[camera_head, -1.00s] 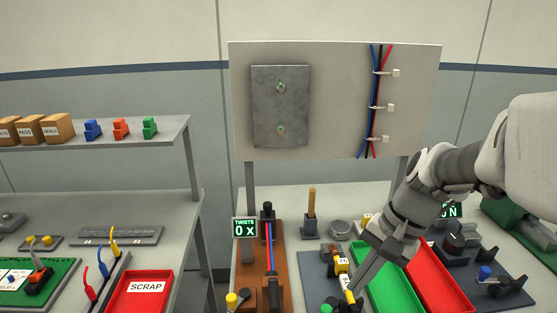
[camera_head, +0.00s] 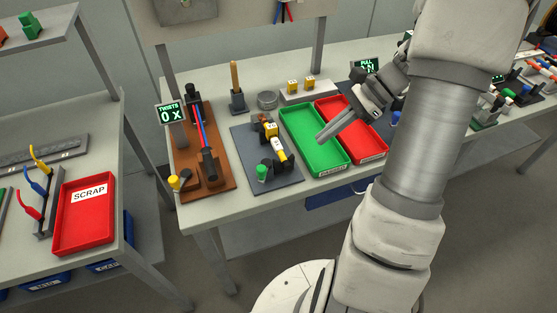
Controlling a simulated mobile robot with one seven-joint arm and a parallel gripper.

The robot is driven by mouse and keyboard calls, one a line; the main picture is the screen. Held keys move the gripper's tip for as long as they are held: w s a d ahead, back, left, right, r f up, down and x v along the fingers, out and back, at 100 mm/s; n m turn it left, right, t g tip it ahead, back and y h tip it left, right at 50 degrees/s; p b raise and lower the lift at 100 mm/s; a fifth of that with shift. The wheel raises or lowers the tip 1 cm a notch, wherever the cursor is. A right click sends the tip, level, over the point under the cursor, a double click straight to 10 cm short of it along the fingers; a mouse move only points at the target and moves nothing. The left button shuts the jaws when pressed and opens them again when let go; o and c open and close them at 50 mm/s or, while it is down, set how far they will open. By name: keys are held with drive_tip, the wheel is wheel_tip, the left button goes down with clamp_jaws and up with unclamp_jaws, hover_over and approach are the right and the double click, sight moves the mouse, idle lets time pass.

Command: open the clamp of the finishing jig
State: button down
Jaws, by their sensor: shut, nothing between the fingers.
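A dark grey plate (camera_head: 283,184) on the table bears a fixture that looks like the finishing jig. On it are a black and yellow body with a white label (camera_head: 275,141) and a green knob (camera_head: 262,172). Whether its clamp is open or shut is too small to tell. My gripper (camera_head: 321,139) is shut and empty. It points down and left over the green tray, to the right of the jig and apart from it.
The green tray (camera_head: 297,118) and a red tray (camera_head: 372,148) lie right of the jig. A brown board (camera_head: 222,183) with a twisting fixture and its display (camera_head: 171,113) is on the left. A wooden-handled tool (camera_head: 235,78) and a round tin (camera_head: 267,99) stand behind.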

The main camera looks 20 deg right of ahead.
drive_tip(key=b, duration=0.1)
approach(263, 167)
drive_tip(key=a+f, duration=0.3)
drive_tip(key=f, duration=0.3)
drive_tip(key=shift+a, duration=0.2)
